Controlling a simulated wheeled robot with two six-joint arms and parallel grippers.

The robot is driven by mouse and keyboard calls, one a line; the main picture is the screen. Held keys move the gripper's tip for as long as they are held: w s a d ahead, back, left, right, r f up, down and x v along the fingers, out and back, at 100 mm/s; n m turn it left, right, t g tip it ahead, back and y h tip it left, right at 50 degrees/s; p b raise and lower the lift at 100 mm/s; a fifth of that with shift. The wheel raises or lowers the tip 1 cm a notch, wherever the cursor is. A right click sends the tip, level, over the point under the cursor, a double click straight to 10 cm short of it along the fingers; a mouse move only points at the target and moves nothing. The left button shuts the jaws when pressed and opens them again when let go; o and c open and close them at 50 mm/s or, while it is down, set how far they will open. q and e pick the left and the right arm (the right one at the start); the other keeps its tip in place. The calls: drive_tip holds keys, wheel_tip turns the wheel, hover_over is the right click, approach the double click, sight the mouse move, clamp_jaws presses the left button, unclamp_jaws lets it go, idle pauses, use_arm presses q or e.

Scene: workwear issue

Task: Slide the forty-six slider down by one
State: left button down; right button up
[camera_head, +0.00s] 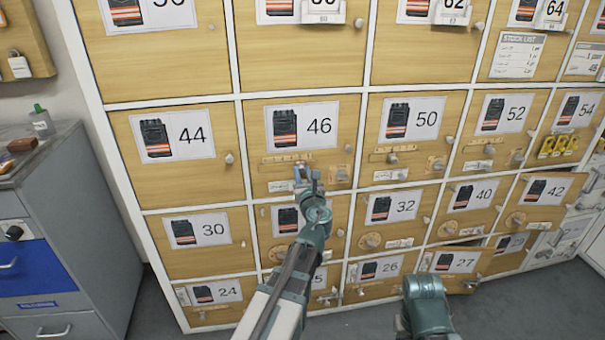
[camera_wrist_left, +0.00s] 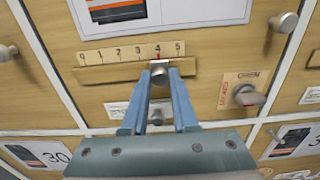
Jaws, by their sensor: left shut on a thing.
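The locker door marked 46 (camera_head: 258,150) has a wooden slider rail (camera_head: 276,159) under its label. In the left wrist view the rail carries a scale (camera_wrist_left: 125,53) running from 0 to 5, with a red mark at 4. The slider's metal knob (camera_wrist_left: 159,64) stands under the 4. My left gripper (camera_wrist_left: 160,76) is shut on this knob, one finger on each side; it also shows at the rail in the head view (camera_head: 304,176). Of my right arm, a teal link shows low in the head view; its fingers cannot be made out.
Locker 44 (camera_head: 186,172) is to the left and locker 50 (camera_head: 408,163), with its own slider, to the right. A round knob (camera_wrist_left: 247,95) on a small plate sits right of my fingers. A grey cabinet (camera_head: 75,215) stands at the far left. The door marked 27 (camera_head: 466,262) appears ajar.

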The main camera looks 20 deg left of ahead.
use_arm(q)
drive_tip(key=shift+a, duration=0.1)
idle(0.8)
drive_tip(key=shift+s+a, duration=0.65)
drive_tip(key=shift+a, duration=0.2)
drive_tip(key=shift+s+a, duration=0.15)
drive_tip(key=shift+a, duration=0.15)
drive_tip(key=shift+d, duration=0.2)
use_arm(e)
drive_tip(key=shift+s+a, duration=0.35)
drive_tip(key=shift+a, duration=0.15)
use_arm(q)
drive_tip(key=c, duration=0.7)
unclamp_jaws()
